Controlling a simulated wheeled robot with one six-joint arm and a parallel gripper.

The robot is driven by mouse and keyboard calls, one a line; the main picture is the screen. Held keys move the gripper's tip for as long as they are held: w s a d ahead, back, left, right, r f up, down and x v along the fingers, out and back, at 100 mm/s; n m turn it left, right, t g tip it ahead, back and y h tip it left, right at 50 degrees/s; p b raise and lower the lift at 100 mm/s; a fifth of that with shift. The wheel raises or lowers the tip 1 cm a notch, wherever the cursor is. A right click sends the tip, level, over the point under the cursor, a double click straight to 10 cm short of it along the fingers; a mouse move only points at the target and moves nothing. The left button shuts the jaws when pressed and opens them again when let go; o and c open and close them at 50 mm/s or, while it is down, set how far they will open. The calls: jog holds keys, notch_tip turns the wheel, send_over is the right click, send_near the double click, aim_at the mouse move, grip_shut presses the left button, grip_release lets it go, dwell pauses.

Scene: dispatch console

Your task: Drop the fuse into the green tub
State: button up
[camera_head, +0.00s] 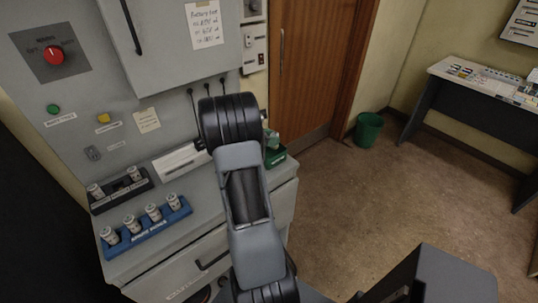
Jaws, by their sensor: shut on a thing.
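A small green tub (277,157) stands at the right end of the grey console's counter, partly hidden behind my arm. A small pale piece shows just above it at the arm's edge; I cannot tell what it is. My gripper is hidden behind my own arm, which fills the middle of the view. No fuse shows in it. Several pale cylindrical fuses stand upright in a blue rack (150,236) on the counter's left. A black rack (113,199) behind it holds two more fuses, with a gap between them.
The console panel (75,90) rises behind the counter, with a red knob (54,55). A green bin (368,129) stands on the floor by the wooden door (308,70). A desk (480,95) is at the right. The middle floor is clear.

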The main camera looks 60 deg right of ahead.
jog(key=shift+f, duration=0.8)
jog(key=o, duration=1)
jog(key=b+v, duration=0.3)
jog(key=v, duration=1)
jog(key=shift+w+a+r, duration=0.15)
jog(key=shift+a, duration=0.25)
